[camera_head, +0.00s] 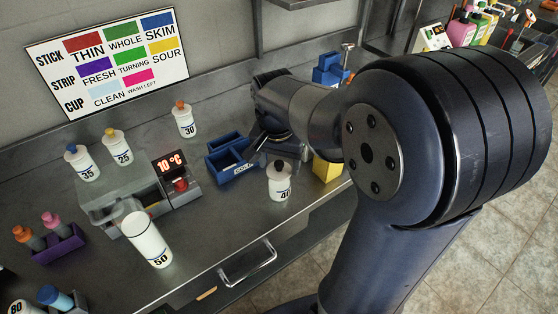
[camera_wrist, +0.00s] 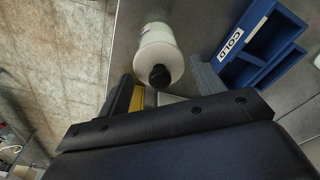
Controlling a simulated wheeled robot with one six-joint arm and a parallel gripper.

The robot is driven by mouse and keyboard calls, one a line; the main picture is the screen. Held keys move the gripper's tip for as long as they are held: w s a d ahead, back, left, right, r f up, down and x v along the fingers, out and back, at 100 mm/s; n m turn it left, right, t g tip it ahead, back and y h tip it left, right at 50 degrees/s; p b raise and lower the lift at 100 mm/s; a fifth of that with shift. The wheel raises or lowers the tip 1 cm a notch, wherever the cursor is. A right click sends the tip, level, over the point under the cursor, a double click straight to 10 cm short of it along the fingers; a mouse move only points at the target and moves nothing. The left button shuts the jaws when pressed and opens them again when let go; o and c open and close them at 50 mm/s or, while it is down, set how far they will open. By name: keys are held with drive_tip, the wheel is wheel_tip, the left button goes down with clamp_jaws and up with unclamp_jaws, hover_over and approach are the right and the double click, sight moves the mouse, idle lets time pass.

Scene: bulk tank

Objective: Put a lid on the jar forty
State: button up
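The white jar forty (camera_head: 281,187) stands upright on the steel counter, its number partly readable as 40. A black knob (camera_head: 279,165) tops it; the wrist view also shows the white jar (camera_wrist: 158,48) and the black knob (camera_wrist: 159,76). The knob looks seated on the jar's top. My gripper (camera_head: 277,152) is just above and behind the jar in the head view. In the wrist view my gripper (camera_wrist: 161,72) has its fingers apart, one to each side of the knob, with nothing visibly clamped. Contact with the knob cannot be told.
A blue COLD tray (camera_head: 238,168) is close left of the jar; a yellow block (camera_head: 327,168) is close right. Jars 30 (camera_head: 185,122), 25 (camera_head: 118,148) and 35 (camera_head: 82,163) stand further left. Tall container 50 (camera_head: 147,240) stands near the front edge.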

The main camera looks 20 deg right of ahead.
drive_tip(key=o, duration=0.3)
wheel_tip(320, 180, up, 11)
drive_tip(key=s, duration=0.1)
drive_tip(key=shift+a+p, duration=0.3)
drive_tip(key=shift+a, duration=0.05)
drive_tip(key=shift+f, duration=0.2)
drive_tip(key=f, duration=0.7)
drive_tip(key=w+f, duration=0.1)
drive_tip(key=f, duration=0.3)
drive_tip(key=shift+d, duration=0.4)
wheel_tip(320, 180, up, 2)
drive_tip(key=shift+w+p, duration=0.1)
drive_tip(key=shift+p, duration=0.25)
drive_tip(key=shift+r+p, duration=0.35)
drive_tip(key=shift+r, duration=0.15)
